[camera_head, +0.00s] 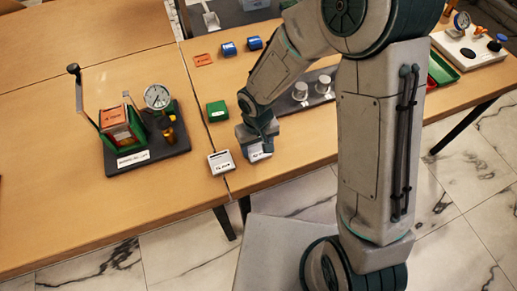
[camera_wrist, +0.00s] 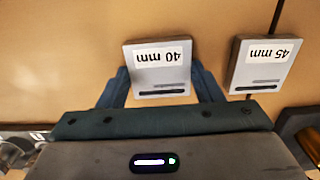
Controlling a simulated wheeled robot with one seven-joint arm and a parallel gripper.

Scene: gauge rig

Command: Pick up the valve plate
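No label reading "valve plate" is legible, so I cannot tell which piece it is. A flat orange plate (camera_head: 203,59) lies on the table at the back. Another orange-topped piece (camera_head: 113,116) sits in the green holder of the gauge rig. My gripper (camera_head: 257,145) points down near the table's front edge. In the wrist view its fingers (camera_wrist: 161,85) stand on either side of a grey block marked 40 mm (camera_wrist: 160,72), close against its sides. Whether they press on it is unclear. The block also shows under the gripper in the head view (camera_head: 258,154).
A grey block marked 45 mm (camera_wrist: 264,65) stands beside the 40 mm one, and also shows in the head view (camera_head: 221,162). A green block (camera_head: 217,111) and blue pieces (camera_head: 229,49) lie further back. The rig's dark base (camera_head: 150,157) stands left, with bare table around.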

